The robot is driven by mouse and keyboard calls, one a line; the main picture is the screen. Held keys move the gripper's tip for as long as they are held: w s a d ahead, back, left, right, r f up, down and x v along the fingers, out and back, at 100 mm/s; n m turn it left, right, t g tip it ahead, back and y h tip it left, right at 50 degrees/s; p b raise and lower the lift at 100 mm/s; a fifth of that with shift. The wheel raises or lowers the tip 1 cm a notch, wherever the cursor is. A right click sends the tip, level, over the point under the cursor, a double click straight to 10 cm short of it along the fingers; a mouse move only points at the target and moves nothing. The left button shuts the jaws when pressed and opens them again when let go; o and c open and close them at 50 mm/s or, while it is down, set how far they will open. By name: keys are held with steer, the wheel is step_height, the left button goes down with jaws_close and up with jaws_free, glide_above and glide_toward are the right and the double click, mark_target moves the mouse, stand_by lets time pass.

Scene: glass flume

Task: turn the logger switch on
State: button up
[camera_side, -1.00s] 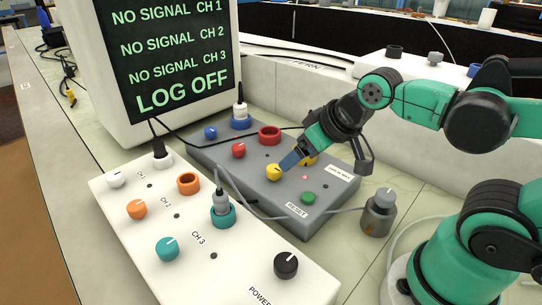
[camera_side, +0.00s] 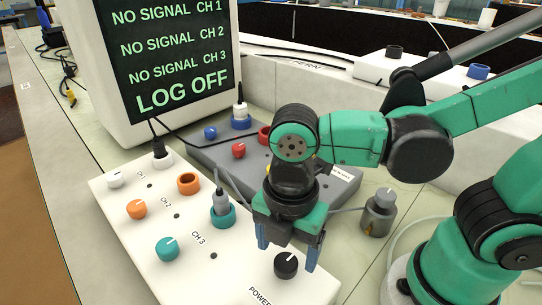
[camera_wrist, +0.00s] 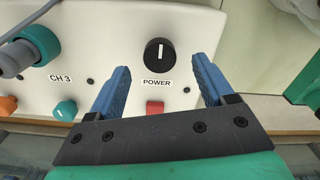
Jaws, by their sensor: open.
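A monitor (camera_side: 175,60) in the side view reads "LOG OFF" and "NO SIGNAL" for the channels. The white box (camera_side: 125,218) has a black knob (camera_side: 286,264) by the label "POWER". In the wrist view the black knob (camera_wrist: 160,52) has its white mark pointing straight up. A red switch (camera_wrist: 155,107) sits below that label, its lower part hidden by my gripper. No label reading "logger" is legible. My gripper (camera_wrist: 162,72) is open and empty, pointing down over this end of the box. The knob appears between its blue fingers; contact cannot be told.
A cable plug stands in the teal socket (camera_side: 222,216) left of my gripper. A grey box (camera_side: 205,160) with knobs lies behind, partly hidden by my arm. A small grey can with a knob (camera_side: 380,212) stands to the right. Cables cross between the boxes.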

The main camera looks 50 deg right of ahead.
mark_target(286, 266)
steer(key=shift+f, duration=1.45)
jaws_close()
